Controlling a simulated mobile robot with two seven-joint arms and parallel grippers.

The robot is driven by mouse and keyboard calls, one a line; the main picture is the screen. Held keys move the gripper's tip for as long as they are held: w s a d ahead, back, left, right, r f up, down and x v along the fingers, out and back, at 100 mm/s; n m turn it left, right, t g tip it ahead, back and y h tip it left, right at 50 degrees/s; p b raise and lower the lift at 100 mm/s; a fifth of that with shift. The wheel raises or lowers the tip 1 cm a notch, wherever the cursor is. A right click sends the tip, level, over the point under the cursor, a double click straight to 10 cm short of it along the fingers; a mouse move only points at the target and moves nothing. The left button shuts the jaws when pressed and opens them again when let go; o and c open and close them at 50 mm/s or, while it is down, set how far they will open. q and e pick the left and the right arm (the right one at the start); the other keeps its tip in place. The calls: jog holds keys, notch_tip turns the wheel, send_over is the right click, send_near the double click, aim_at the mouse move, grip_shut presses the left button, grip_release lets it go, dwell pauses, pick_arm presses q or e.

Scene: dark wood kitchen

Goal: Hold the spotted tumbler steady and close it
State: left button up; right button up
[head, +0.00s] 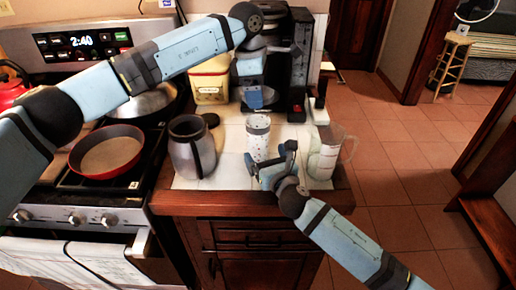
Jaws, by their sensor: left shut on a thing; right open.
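The spotted tumbler (258,138) is white with dark specks and stands upright on the pale counter top. My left gripper (258,104) points down just above the tumbler's rim. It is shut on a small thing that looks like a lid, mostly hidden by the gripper. My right gripper (270,158) is open low at the tumbler's near side, with its fingers spread. It covers the tumbler's base, and I cannot tell whether the fingers touch it.
A grey jug (192,150) stands left of the tumbler, with a dark round piece (211,119) behind it. A clear pitcher (325,155) is close on the right. A yellow canister (209,82) and a black coffee machine (298,60) stand behind. The stove holds a red pan (106,150).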

aim_at(258, 117)
jog(key=shift+x, duration=2.6)
jog(key=shift+c, duration=0.4)
jog(key=c, duration=1.3)
pick_arm(q)
jog(key=shift+f, duration=2.45)
pick_arm(e)
jog(key=shift+o, duration=0.2)
pick_arm(q)
jog(key=shift+f, duration=0.9)
jog(key=shift+f, duration=0.55)
